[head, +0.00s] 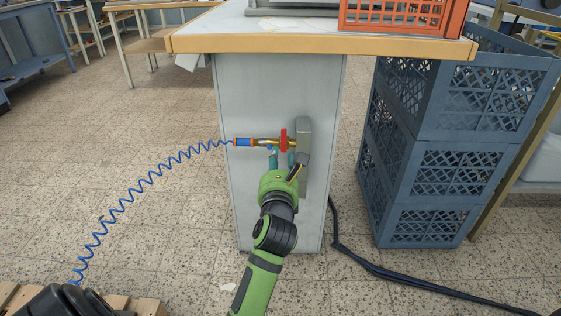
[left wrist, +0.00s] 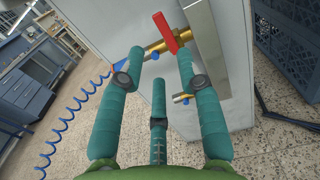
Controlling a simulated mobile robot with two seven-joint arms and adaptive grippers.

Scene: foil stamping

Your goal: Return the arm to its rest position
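My left gripper (head: 282,157) reaches up to the end panel of the workbench, just below a brass valve (head: 267,142) with a red handle (head: 284,138). In the left wrist view, the teal fingers of my left gripper (left wrist: 160,58) are spread apart. The red handle (left wrist: 165,32) and brass pipe (left wrist: 157,48) lie beyond and between the fingertips. Nothing is held between the fingers. I cannot tell whether a fingertip touches the valve.
A blue coiled hose (head: 148,181) runs from the valve's blue fitting (head: 243,141) to the lower left. Stacked blue-grey crates (head: 435,170) stand right of the bench panel (head: 240,95). A black cable (head: 400,280) lies on the floor. An orange crate (head: 405,14) sits on the bench top.

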